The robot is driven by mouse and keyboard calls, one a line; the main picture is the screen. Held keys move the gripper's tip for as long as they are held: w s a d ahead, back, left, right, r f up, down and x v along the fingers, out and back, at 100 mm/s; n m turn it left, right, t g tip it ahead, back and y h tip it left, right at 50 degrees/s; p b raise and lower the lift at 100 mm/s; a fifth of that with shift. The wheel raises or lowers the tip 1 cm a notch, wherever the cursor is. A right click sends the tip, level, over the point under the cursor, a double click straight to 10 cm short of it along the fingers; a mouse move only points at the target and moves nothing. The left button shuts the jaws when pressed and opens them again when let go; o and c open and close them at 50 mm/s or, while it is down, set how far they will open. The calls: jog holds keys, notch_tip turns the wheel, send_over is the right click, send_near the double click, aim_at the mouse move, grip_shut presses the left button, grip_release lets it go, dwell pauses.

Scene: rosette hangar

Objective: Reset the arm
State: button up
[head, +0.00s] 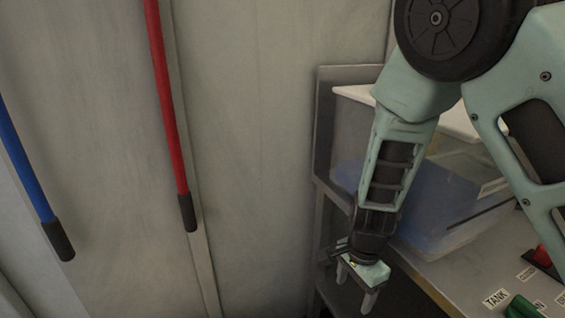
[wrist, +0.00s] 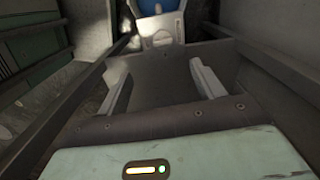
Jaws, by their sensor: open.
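My arm comes down from the upper right of the head view, with pale green links and dark joints. My gripper (head: 358,294) hangs at its lower end, beside the left edge of the bench. In the wrist view my gripper (wrist: 160,85) shows two pale fingers spread wide apart with nothing between them. The gripper is open and empty. A small indicator with a yellow bar and a green light glows on its mount in the wrist view.
A clear bin with blue contents (head: 440,205) stands on the grey bench (head: 450,275) behind my arm. Labels, a green handle (head: 522,307) and a red handle (head: 545,258) are at lower right. Red (head: 168,100) and blue (head: 25,165) poles stand against the wall at left.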

jog(key=s+a+r+n+p, duration=0.2)
jog(key=s+r+n+p, duration=0.1)
jog(key=s+r+n, duration=0.6)
jog(key=s+a+r+n+p, duration=0.3)
jog(key=s+r+n, duration=0.7)
jog(key=r, duration=0.7)
jog(key=n+p, duration=0.1)
jog(key=n, duration=0.1)
jog(key=shift+s+n, duration=0.15)
jog(key=shift+n, duration=0.15)
